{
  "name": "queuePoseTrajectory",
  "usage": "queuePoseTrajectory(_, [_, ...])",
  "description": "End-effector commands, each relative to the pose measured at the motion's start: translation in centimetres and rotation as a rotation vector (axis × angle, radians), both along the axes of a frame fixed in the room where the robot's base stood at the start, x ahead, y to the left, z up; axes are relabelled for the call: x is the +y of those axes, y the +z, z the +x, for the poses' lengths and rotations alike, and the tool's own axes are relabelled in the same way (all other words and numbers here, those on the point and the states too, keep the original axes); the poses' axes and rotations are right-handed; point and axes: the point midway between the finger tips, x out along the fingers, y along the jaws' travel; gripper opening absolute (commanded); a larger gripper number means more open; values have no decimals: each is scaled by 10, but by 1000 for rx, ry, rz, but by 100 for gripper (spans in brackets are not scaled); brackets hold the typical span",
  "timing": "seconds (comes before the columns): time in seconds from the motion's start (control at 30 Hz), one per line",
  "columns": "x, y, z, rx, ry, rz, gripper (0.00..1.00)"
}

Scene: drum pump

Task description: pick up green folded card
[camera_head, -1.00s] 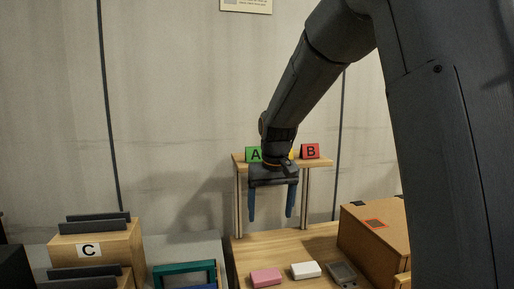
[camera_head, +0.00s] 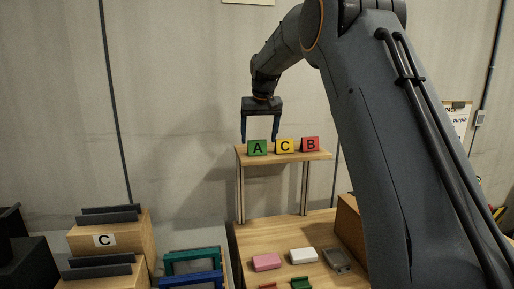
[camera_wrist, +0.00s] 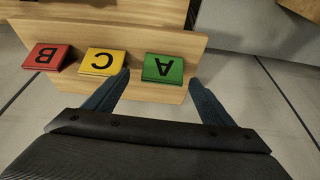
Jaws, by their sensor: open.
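The green folded card (camera_head: 257,147), marked A, stands at the left end of a raised wooden shelf (camera_head: 318,155). My gripper (camera_head: 260,141) is open and empty, its two blue fingers pointing down at the card in the head view. In the wrist view the green card (camera_wrist: 163,69) appears between and beyond the open fingertips (camera_wrist: 160,76), with no visible contact. A yellow card (camera_head: 285,145) marked C and a red card (camera_head: 310,144) marked B stand to its right on the same shelf.
Below the shelf, a wooden table (camera_head: 285,232) holds a pink block (camera_head: 266,262), a white block (camera_head: 303,255) and a grey tray-like item (camera_head: 337,259). The space left of the shelf is clear.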

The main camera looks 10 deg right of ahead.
Motion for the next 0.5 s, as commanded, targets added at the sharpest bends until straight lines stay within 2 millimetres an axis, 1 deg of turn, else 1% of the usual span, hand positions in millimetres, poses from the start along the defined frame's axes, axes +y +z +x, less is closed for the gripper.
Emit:
queuePoseTrajectory(0.13, [4,-17,8,3,2,-1,77])
queuePoseTrajectory(0.27, [4,-32,14,2,1,0,77])
queuePoseTrajectory(0.4, [3,-38,16,1,0,0,77])
queuePoseTrajectory(0.5, [3,-38,17,0,0,0,77])
